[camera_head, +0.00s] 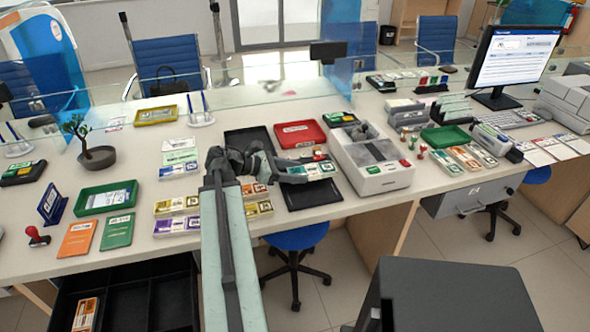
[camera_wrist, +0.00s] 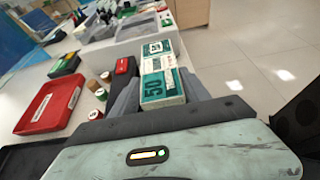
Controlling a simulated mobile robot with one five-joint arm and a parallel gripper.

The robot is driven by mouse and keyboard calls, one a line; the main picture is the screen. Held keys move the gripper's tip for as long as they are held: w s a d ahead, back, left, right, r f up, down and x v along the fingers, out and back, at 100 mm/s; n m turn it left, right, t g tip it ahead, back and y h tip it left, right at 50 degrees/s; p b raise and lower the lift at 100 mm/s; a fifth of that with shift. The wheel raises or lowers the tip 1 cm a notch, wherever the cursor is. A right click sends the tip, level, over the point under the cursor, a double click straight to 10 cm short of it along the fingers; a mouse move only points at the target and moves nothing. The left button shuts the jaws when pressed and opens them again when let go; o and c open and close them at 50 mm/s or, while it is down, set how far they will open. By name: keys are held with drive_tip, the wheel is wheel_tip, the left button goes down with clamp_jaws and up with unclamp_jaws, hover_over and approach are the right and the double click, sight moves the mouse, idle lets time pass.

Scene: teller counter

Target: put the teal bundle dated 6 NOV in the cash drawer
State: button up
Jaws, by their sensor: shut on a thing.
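My gripper (camera_wrist: 156,98) is shut on a teal bundle (camera_wrist: 162,88) with a white band and "50" on its face, in the wrist view. I cannot read a date on it. In the head view my gripper (camera_head: 295,172) is above the black tray near the middle of the counter, pointing right, with teal and white bundle parts (camera_head: 320,169) at its tips. An open black drawer (camera_head: 130,305) with compartments is below the counter's front edge at lower left. A brown-orange bundle (camera_head: 85,314) lies in its left compartment.
The grey counting machine (camera_head: 372,160) stands just right of my gripper. Red tray (camera_head: 300,134) lies behind it. Several purple and yellow bundles (camera_head: 177,227) lie left of my arm. Green tray (camera_head: 107,198), plant (camera_head: 94,152) and stamp (camera_head: 37,237) stand at left. Glass screens line the back.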

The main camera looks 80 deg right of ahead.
wheel_tip(320, 180, up, 10)
drive_tip(key=p, duration=0.9)
drive_tip(key=shift+r, duration=0.25)
drive_tip(key=shift+s, duration=0.15)
